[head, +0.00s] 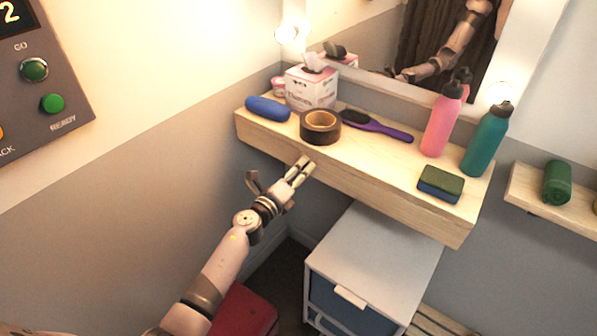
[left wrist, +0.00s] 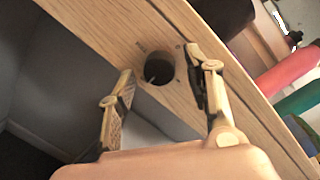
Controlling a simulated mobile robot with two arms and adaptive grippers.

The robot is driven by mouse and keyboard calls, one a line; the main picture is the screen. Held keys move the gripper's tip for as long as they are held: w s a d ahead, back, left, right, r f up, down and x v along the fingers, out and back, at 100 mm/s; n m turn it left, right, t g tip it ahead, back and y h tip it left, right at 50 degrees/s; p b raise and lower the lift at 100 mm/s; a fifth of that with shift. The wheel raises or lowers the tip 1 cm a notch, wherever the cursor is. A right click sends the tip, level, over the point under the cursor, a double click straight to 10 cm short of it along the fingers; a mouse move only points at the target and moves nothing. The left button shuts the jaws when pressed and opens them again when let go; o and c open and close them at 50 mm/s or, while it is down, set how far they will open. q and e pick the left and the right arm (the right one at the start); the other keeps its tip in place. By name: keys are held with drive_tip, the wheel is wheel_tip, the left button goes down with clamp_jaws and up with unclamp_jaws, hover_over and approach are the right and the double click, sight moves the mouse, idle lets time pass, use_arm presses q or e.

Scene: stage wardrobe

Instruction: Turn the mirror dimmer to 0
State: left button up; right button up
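The mirror dimmer (left wrist: 160,68) is a dark round knob on the front face of the wooden shelf, seen in the left wrist view. In the head view my left gripper (head: 299,170) is at the shelf's front edge and the knob is hidden. The mirror (head: 405,28) hangs above the shelf. My right gripper is not in view.
The shelf (head: 385,190) holds a tape roll (head: 320,127), a blue case (head: 268,109), a tissue box (head: 311,88), a purple brush (head: 377,127), pink (head: 441,122) and teal (head: 486,141) bottles, and a sponge (head: 440,184). A white-topped cabinet (head: 375,246) stands below.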

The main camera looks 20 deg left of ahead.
use_arm(q)
drive_tip(key=c, duration=0.4)
clamp_jaws()
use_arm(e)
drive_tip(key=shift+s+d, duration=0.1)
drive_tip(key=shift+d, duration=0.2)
